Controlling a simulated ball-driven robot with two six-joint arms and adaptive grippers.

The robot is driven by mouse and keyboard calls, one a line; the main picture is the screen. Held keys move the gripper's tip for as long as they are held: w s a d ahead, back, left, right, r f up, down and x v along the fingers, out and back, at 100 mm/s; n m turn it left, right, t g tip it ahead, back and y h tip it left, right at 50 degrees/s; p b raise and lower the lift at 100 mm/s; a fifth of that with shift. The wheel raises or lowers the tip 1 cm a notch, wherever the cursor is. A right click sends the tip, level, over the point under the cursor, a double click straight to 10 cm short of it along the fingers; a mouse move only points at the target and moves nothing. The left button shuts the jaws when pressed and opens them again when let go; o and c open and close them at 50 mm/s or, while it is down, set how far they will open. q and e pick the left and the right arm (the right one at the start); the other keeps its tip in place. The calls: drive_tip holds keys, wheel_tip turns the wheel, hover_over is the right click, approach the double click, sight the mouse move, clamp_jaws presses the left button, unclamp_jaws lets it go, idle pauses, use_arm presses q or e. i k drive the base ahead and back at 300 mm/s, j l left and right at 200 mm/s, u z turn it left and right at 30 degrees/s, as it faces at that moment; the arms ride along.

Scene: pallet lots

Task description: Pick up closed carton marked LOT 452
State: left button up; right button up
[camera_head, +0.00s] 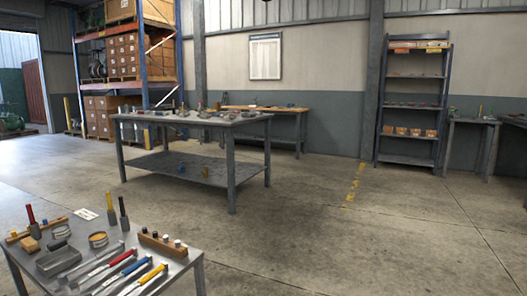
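Several brown cartons (123,57) are stacked on a shelf of the blue pallet rack at the back left. More brown cartons (101,117) stand lower down, at floor level by the same rack. They are too small and far off for me to read any lot marking, so I cannot tell which carton is LOT 452 or whether it is in view. Neither of my grippers shows in the head view.
A near table (190,262) with hand tools fills the lower left. A grey metal table (232,172) stands mid-room, partly in front of the rack (159,97). The concrete floor (350,240) at centre and right is clear.

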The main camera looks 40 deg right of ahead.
sight(429, 133)
drive_tip(key=i+l+z, duration=0.15)
drive_tip(key=l+z, duration=0.3)
drive_tip(key=l, duration=0.2)
drive_tip(key=i+l+z, duration=0.4)
drive_tip(key=l, duration=0.25)
drive_tip(key=i+l+z, duration=0.25)
drive_tip(key=l+z, duration=0.2)
drive_tip(key=i+l+z, duration=0.85)
drive_tip(key=i+z, duration=0.4)
drive_tip(key=i, duration=5.05)
drive_tip(key=i+l+u, duration=0.1)
drive_tip(key=i, duration=0.45)
drive_tip(key=i+l, duration=0.2)
drive_tip(key=i, duration=0.4)
drive_tip(key=u, duration=0.05)
